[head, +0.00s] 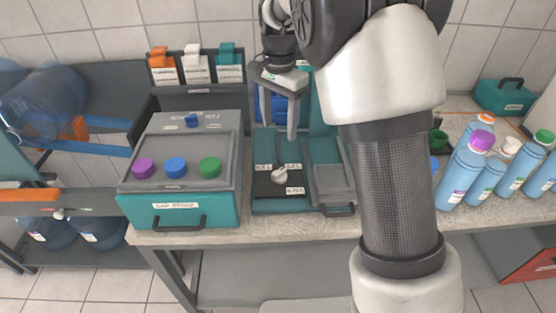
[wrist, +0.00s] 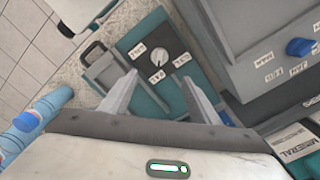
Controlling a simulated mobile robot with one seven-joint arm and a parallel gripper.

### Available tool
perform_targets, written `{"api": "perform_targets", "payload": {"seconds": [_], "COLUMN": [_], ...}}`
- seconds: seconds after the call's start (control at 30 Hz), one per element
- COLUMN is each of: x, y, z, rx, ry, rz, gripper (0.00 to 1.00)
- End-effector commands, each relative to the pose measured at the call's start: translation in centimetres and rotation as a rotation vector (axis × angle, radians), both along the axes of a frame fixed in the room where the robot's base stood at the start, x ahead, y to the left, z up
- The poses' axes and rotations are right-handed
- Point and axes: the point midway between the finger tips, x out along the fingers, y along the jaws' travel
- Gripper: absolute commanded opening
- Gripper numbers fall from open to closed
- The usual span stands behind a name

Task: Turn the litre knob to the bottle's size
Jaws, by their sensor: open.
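The litre knob (head: 279,176) is a small white dial on a dark plate at the front of the teal filling unit (head: 268,205). Size labels surround it; the head view shows one at upper left, one at upper right and one at lower right. In the wrist view the knob (wrist: 157,59) sits just beyond my fingertips, its exact pointing direction unclear. My gripper (head: 281,131) is open and empty, above and behind the knob, not touching it. It also shows in the wrist view (wrist: 158,79). Several blue bottles (head: 464,168) with coloured caps stand at the right; their size print is unreadable.
A teal cap station (head: 180,213) with purple, blue and green caps stands left of the unit. A grey tray (head: 331,178) lies right of the knob. Orange, white and teal pouches (head: 195,65) stand behind. A teal box (head: 503,97) is at the far right.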

Motion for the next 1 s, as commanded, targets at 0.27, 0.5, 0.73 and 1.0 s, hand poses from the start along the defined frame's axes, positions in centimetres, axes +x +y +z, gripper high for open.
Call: {"api": "perform_targets", "payload": {"seconds": [0.27, 0.5, 0.73, 1.0], "x": [-0.2, -0.2, -0.1, -0.1], "y": [0.0, -0.1, 0.0, 0.0], "z": [-5.2, -10.5, -14.6, -16.7], "rx": [-0.001, -0.001, 0.001, 0.001], "ry": [0.005, 0.005, 0.002, 0.001], "rz": [0.0, 0.002, 0.001, 0.002], "gripper": [0.56, 0.56, 0.56, 0.56]}}
